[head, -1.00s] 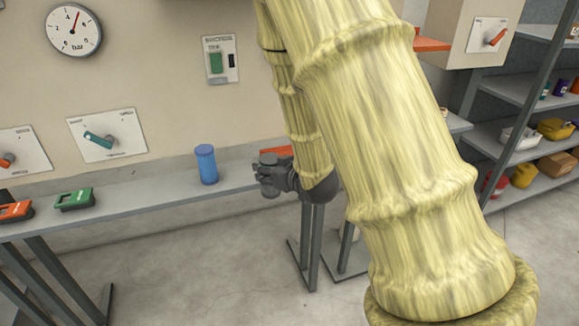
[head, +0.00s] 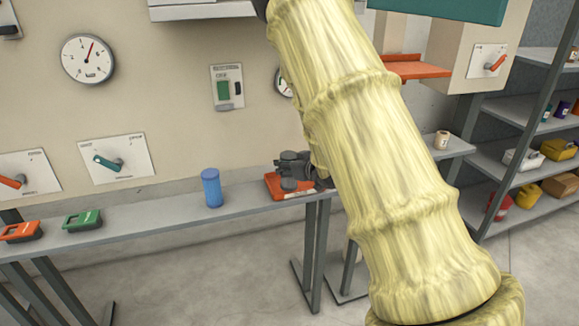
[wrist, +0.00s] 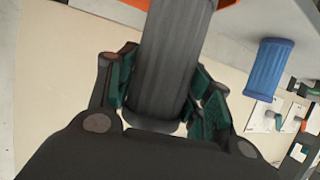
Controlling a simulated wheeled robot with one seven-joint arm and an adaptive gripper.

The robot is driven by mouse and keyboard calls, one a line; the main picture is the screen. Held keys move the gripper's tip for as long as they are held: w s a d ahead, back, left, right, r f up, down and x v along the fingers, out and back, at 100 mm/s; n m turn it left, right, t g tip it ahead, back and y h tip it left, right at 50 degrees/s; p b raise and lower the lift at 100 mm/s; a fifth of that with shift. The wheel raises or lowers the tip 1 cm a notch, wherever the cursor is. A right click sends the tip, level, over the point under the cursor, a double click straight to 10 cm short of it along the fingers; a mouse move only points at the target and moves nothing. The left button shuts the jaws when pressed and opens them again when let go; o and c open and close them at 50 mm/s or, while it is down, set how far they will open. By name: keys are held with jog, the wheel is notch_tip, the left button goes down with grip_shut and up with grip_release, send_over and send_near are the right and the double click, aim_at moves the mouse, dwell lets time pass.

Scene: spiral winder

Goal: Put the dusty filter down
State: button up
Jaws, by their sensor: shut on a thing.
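The dusty filter (wrist: 168,70) is a dark grey ribbed cylinder. My gripper (wrist: 162,95) is shut on it, with teal finger pads on both sides in the wrist view. In the head view my gripper (head: 292,170) is at the bench, and the lower end of the filter (head: 289,185) shows over an orange tray (head: 276,188). I cannot tell whether the filter touches the tray. A strip of orange (wrist: 125,8) shows beyond the filter in the wrist view. My arm hides the area to the right of the gripper.
A blue cylinder (head: 211,188) stands upright on the grey bench (head: 150,215), left of the tray; it also shows in the wrist view (wrist: 268,68). Green (head: 82,220) and orange (head: 20,232) items lie further left. A beige cup (head: 441,140) stands right. The bench between blue cylinder and green item is clear.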

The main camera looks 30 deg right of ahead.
jog(key=shift+w+d+f+p, duration=0.1)
jog(key=shift+w+d+p, duration=0.1)
jog(key=shift+w+d, duration=0.3)
jog(key=shift+w+d+p, duration=0.15)
jog(key=shift+w+d, duration=0.15)
jog(key=shift+w, duration=0.4)
jog(key=shift+w+f+p, duration=0.1)
jog(key=shift+f+p, duration=0.6)
jog(key=shift+f, duration=1.05)
jog(key=shift+f, duration=0.15)
jog(key=o, duration=1.1)
jog(key=shift+o, duration=0.2)
